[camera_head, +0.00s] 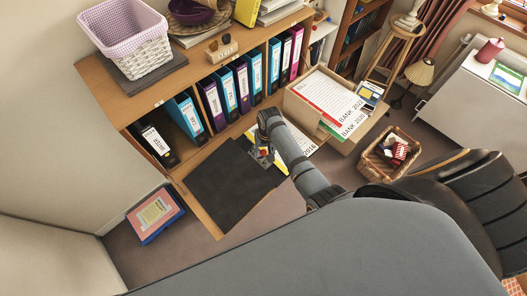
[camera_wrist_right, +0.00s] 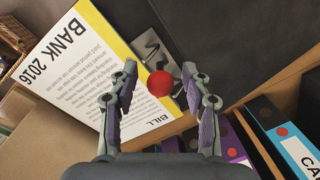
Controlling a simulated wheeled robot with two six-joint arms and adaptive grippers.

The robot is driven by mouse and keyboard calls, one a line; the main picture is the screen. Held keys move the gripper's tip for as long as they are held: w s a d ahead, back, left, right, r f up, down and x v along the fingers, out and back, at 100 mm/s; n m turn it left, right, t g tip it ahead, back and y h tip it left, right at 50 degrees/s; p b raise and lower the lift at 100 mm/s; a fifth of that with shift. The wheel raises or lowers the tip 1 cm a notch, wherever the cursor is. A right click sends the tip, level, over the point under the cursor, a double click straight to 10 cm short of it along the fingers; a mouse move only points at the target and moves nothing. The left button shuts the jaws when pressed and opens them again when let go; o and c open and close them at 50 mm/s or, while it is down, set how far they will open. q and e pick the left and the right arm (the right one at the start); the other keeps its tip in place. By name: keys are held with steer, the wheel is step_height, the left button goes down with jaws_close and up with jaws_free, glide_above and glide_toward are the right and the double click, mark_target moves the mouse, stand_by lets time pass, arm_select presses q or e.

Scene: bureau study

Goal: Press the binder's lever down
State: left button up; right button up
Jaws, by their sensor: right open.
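An open black binder (camera_head: 230,185) lies on the bureau's wooden flap, with its dark cover (camera_wrist_right: 215,40) in the right wrist view. Its metal lever mechanism (camera_wrist_right: 152,48) carries a round red knob (camera_wrist_right: 160,83). A white and yellow sheet marked BANK 2016 (camera_wrist_right: 95,80) lies beside the mechanism; it also shows in the head view (camera_head: 297,141). My right gripper (camera_wrist_right: 158,88) is open and empty, with its fingertips on either side of the red knob in the picture. I cannot tell how high it is above the knob. In the head view my right gripper (camera_head: 262,156) partly hides the mechanism. My left gripper is out of view.
Several upright binders (camera_head: 228,91) stand on the shelf behind the flap.

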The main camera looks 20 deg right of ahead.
jaws_close()
